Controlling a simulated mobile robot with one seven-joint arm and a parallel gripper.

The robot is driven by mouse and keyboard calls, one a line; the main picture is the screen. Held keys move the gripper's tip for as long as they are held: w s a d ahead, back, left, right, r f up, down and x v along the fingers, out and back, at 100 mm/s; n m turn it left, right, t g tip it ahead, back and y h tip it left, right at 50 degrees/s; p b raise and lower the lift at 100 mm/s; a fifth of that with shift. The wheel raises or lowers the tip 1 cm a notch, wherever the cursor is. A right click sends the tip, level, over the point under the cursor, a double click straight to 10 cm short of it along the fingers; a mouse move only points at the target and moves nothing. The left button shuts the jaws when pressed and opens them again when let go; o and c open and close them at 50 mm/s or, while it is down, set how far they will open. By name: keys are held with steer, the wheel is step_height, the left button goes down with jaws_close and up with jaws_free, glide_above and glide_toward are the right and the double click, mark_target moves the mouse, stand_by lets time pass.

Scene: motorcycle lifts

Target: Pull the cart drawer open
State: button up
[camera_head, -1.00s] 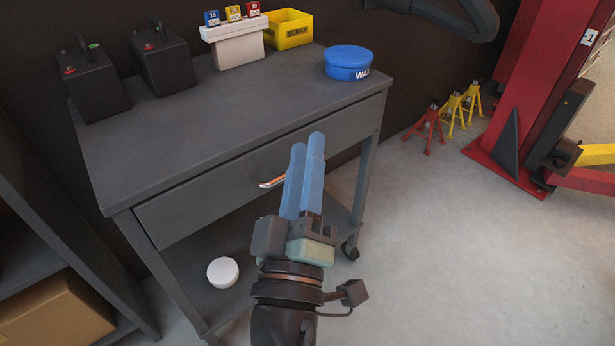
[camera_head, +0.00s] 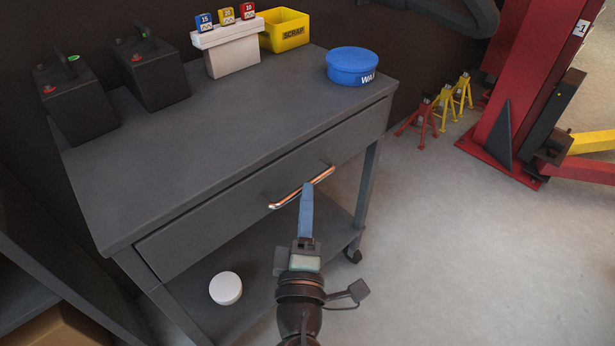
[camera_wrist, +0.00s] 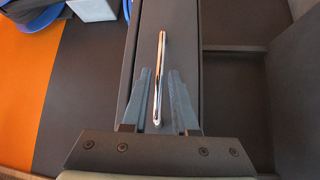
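The grey cart (camera_head: 215,120) has one wide drawer (camera_head: 215,218), its front sitting flush under the top. A copper-coloured bar handle (camera_head: 301,188) is fixed across the drawer front. My gripper (camera_head: 308,186) is at the handle from the front, its blue fingers lined up one over the other in the head view. In the wrist view, the handle (camera_wrist: 160,60) stands between the two spread fingers of my gripper (camera_wrist: 159,74), with a gap showing on each side. The fingers are open and not closed on it.
Two black batteries (camera_head: 150,70), a white stand with small blocks (camera_head: 230,50), a yellow scrap bin (camera_head: 285,32) and a blue wax tin (camera_head: 353,67) are on the cart top. A white round thing (camera_head: 226,288) is on the lower shelf.

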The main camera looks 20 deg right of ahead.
steer(key=shift+x, duration=2.05)
jaws_close()
steer(key=shift+a, duration=0.1)
